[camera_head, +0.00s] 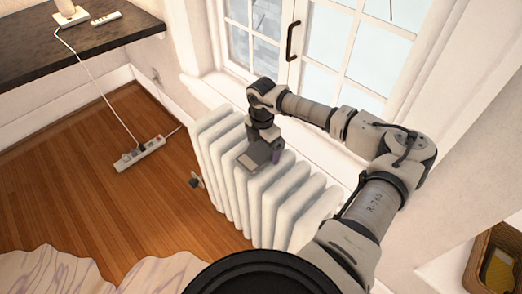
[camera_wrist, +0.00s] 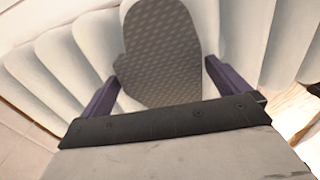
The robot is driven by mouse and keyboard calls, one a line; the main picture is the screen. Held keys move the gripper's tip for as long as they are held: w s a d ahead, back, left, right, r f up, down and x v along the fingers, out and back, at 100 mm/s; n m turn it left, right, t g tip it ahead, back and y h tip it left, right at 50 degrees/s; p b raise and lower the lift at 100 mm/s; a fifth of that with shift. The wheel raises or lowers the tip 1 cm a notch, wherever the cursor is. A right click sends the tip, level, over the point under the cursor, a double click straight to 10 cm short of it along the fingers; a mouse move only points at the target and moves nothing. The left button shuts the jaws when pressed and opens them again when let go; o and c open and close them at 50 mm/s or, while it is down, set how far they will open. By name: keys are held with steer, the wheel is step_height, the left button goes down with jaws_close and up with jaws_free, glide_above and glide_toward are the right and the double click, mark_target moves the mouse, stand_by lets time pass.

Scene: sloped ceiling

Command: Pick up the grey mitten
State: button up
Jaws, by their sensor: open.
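The grey mitten (camera_wrist: 157,55) lies on top of the white radiator (camera_head: 231,160) and fills the upper middle of the wrist view, its patterned face up. In the head view only a small grey part of the mitten (camera_head: 253,158) shows beneath my gripper. My gripper (camera_wrist: 165,82) is open above the radiator, with a purple finger on each side of the mitten. The fingers do not appear to press on it.
A window (camera_head: 317,45) with a dark handle stands right behind the radiator. A power strip (camera_head: 139,153) lies on the wooden floor at left, its cable running up to a dark counter (camera_head: 88,38). A wicker basket (camera_head: 490,262) is at lower right. Floor left of the radiator is mostly clear.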

steer(key=c, duration=0.8)
